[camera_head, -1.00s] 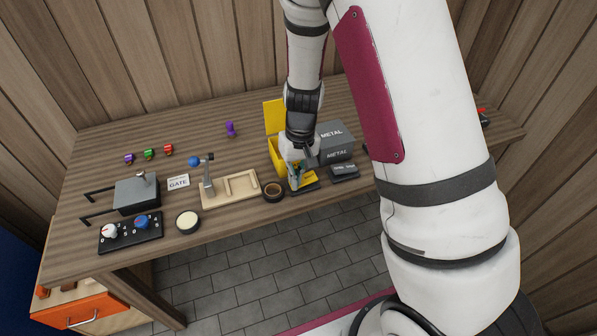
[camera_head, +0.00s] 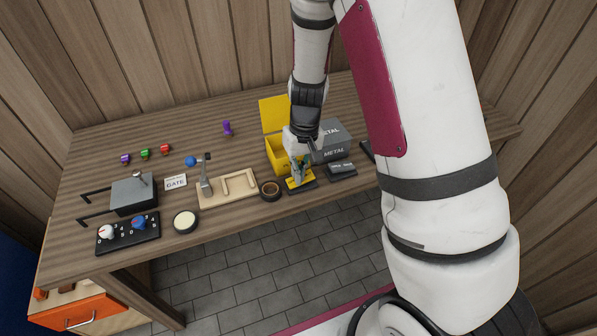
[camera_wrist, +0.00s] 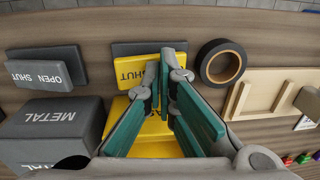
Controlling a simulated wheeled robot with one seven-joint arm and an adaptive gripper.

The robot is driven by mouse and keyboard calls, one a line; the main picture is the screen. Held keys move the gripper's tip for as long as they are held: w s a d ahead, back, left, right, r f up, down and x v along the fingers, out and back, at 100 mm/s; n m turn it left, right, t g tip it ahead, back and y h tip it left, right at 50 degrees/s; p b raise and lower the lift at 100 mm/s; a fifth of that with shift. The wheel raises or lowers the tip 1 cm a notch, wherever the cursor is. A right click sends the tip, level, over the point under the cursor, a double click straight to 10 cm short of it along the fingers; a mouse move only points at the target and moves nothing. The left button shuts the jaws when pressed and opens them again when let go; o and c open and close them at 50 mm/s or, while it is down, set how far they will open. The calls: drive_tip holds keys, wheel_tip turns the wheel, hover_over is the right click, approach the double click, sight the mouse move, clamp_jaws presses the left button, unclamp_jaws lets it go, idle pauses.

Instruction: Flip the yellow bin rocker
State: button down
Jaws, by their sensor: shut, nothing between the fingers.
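The yellow bin (camera_head: 279,156) stands on the bench with its yellow lid (camera_head: 274,114) upright and open. In front of it is the yellow rocker (camera_head: 289,183) on a dark base. The rocker also shows in the wrist view (camera_wrist: 128,70), where "SHUT" is legible and the rest of its face is hidden by my fingers. My gripper (camera_head: 298,181) points down at the rocker, fingertips closed and empty. In the wrist view my gripper (camera_wrist: 166,62) has its tips over the rocker's side nearer the tape roll. I cannot tell whether they touch it.
A grey METAL bin (camera_head: 334,142) and its grey rocker (camera_head: 342,169) stand close on the right. A tape roll (camera_head: 270,190) and a wooden tray (camera_head: 228,188) with a lever lie to the left. The bench's front edge is close.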

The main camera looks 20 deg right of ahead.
sight(289, 184)
wheel_tip(289, 184, up, 14)
drive_tip(key=a+p, duration=0.3)
drive_tip(key=shift+f, duration=0.15)
idle(0.4)
drive_tip(key=s+r+t, duration=0.2)
drive_tip(key=s+r, duration=0.8)
drive_tip(key=r, duration=0.3)
drive_tip(key=s+d+r+t, duration=0.1)
drive_tip(key=s+r, duration=0.1)
drive_tip(key=s, duration=0.5)
drive_tip(key=s+d+r+t+h, duration=0.1)
drive_tip(key=s+r, duration=0.1)
drive_tip(key=s, duration=0.5)
drive_tip(key=shift+s+r, duration=0.25)
drive_tip(key=shift+s, duration=0.15)
